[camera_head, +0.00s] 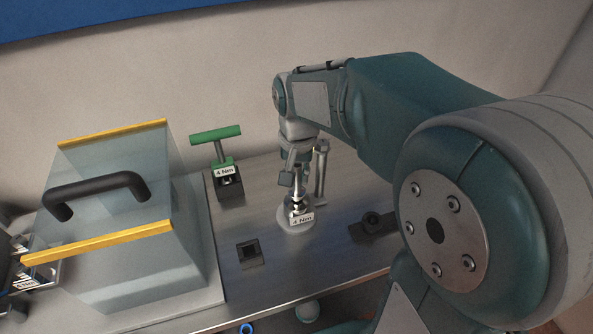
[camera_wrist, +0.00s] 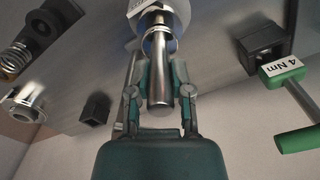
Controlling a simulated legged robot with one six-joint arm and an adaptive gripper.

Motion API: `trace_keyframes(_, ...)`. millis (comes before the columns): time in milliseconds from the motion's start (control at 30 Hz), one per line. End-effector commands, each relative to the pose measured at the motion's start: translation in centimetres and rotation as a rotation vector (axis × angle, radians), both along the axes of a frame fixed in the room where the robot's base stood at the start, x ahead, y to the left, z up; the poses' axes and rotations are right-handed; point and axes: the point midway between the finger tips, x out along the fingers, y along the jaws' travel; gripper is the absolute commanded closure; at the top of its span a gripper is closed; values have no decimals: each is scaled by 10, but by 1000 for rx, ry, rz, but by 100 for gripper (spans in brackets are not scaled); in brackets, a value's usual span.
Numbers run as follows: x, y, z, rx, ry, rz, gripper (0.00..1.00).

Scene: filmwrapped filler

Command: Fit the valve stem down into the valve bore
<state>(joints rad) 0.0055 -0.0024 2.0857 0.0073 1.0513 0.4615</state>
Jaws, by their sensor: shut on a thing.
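The valve stem (camera_wrist: 160,85) is a bright metal rod with a rounded end. In the wrist view it runs between the two fingers of my gripper (camera_wrist: 160,95), which is shut on it. Its far end meets the round pale valve body (camera_wrist: 180,10) at the top, where a blue ring shows around it. The stem looks about upright there. The bore's inside is hidden, so I cannot tell how deep the stem sits.
A green T-handle (camera_head: 216,135) stands in a black block at the back left. A square black socket (camera_head: 250,253) is left of the valve, a dark block (camera_head: 372,222) right. A grey post (camera_head: 322,165) is close behind my gripper. A clear box (camera_head: 120,230) fills the left.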

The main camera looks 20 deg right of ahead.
Motion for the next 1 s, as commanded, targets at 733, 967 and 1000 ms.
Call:
trace_keyframes(733, 0, 0, -16, 0, -1, 0, 100)
trace_keyframes(967, 0, 0, -21, 0, 0, 0, 100)
trace_keyframes(1000, 0, 0, -22, 0, 0, 0, 100)
